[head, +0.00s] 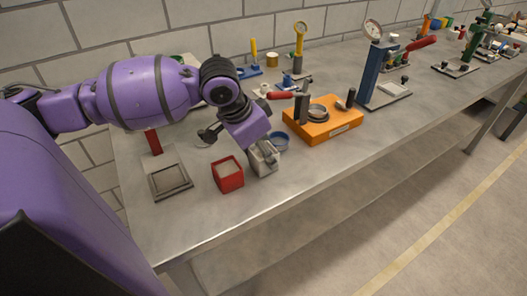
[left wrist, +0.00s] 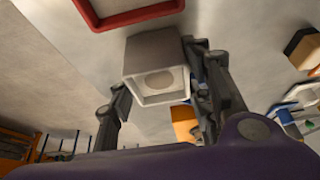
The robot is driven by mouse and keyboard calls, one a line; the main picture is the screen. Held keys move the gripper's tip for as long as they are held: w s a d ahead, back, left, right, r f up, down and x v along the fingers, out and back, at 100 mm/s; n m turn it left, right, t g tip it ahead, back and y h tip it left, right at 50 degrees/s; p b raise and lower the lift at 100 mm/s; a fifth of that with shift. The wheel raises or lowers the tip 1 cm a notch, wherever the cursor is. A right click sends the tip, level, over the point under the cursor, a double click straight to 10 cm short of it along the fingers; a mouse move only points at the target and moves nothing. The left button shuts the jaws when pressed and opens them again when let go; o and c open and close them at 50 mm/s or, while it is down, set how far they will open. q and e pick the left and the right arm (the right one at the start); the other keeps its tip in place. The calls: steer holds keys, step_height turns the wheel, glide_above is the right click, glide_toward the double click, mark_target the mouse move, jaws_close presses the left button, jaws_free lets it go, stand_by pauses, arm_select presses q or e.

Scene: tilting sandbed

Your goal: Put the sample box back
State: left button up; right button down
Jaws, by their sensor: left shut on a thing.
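A small grey square box (head: 265,162), apparently the sample box, is at the table's front part, just right of a red box (head: 228,175) with pale filling. My left gripper (head: 261,148) comes down over the grey box and is shut on it. In the left wrist view the grey box (left wrist: 152,55) sits between the two fingers of the gripper (left wrist: 156,82), with a pale round mark inside its rim. The red rim (left wrist: 125,17) shows close beside it. I cannot tell whether the grey box touches the table. My right gripper is not in view.
A square tray frame (head: 170,181) with a red post lies left of the red box. An orange base (head: 322,125) with a red-handled press stands to the right. The table (head: 222,222) is clear along its front edge.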

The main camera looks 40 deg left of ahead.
arm_select(q)
steer(key=o, duration=1.5)
steer(key=shift+f, duration=0.15)
steer(key=p+v, duration=0.3)
steer(key=v, duration=0.9)
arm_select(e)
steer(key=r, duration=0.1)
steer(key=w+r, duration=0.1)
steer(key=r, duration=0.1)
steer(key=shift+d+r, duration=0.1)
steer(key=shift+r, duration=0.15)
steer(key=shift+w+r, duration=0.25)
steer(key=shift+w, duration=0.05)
